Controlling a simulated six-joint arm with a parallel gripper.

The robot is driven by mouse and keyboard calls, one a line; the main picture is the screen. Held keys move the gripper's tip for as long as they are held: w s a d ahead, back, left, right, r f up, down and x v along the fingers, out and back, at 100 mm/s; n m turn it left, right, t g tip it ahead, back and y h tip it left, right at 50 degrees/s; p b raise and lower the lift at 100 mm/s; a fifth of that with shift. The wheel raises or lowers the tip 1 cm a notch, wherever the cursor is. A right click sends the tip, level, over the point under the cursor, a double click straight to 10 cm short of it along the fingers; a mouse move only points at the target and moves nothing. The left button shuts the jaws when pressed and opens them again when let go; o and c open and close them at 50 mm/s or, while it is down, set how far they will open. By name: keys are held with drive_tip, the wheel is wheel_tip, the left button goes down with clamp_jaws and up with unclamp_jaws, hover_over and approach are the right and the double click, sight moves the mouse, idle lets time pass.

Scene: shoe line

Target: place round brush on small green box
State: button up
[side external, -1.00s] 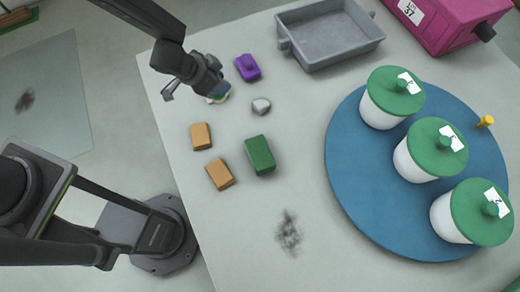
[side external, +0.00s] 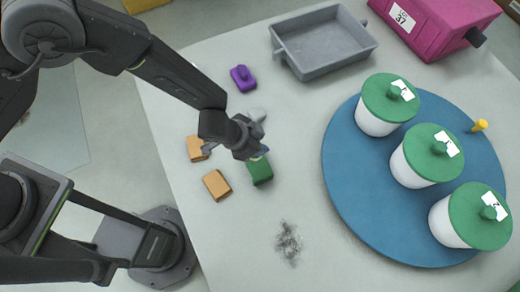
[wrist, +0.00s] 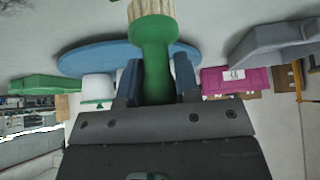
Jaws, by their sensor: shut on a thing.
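The round brush has a green handle (wrist: 152,48) and pale bristles, seen in the wrist view. My gripper (wrist: 158,82) is shut on the handle, with one finger on each side.
Two orange blocks (side external: 216,185) lie left of the green box. A blue round board (side external: 350,215) carries white jars with green lids at right. A grey tray (side external: 322,67) and magenta bin (side external: 432,28) are at the back.

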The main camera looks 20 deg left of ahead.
drive_tip(key=shift+s+d+f, duration=0.15)
drive_tip(key=shift+d+f, duration=0.25)
drive_tip(key=shift+f, duration=1.8)
drive_tip(key=shift+f, duration=0.15)
drive_tip(key=o, duration=0.9)
